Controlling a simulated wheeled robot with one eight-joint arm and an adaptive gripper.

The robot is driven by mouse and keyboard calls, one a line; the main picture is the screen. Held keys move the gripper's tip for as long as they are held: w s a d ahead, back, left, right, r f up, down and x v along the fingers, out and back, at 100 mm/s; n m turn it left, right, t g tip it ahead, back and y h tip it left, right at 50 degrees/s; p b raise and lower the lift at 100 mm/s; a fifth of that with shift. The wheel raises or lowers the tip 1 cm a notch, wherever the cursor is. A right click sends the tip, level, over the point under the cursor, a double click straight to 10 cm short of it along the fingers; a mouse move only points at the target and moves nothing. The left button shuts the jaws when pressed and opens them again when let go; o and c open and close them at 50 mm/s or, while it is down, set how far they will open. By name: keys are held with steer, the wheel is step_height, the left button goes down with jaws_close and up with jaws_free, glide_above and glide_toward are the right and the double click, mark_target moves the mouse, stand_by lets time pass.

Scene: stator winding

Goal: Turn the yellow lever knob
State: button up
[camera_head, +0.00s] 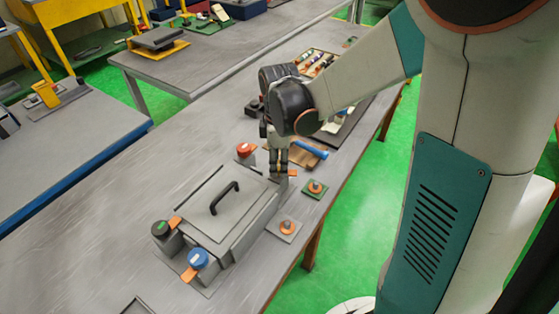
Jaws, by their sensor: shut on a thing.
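A grey box with a black handle (225,198) stands on the near workbench, with knobs on orange levers at its corners. The red (245,149), dark green-topped (160,229) and blue (198,258) knobs show. My gripper (278,172) points down at the far right corner and is shut on the knob there. An orange lever tip (292,173) sticks out beside the fingers. The fingers hide this knob and its colour; by its place it is the yellow lever knob.
Two small plates with orange knobs (287,227) (316,187) lie right of the box. A blue-handled hammer (309,149) and a dark tray of tools (350,122) lie behind my gripper. The bench left of the box is clear.

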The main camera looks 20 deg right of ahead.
steer(key=m, duration=0.7)
steer(key=shift+w+a+r, duration=0.1)
steer(key=shift+w, duration=0.05)
steer(key=m, duration=0.6)
steer(key=shift+m, duration=0.4)
steer(key=m, duration=0.9)
steer(key=o, duration=1.1)
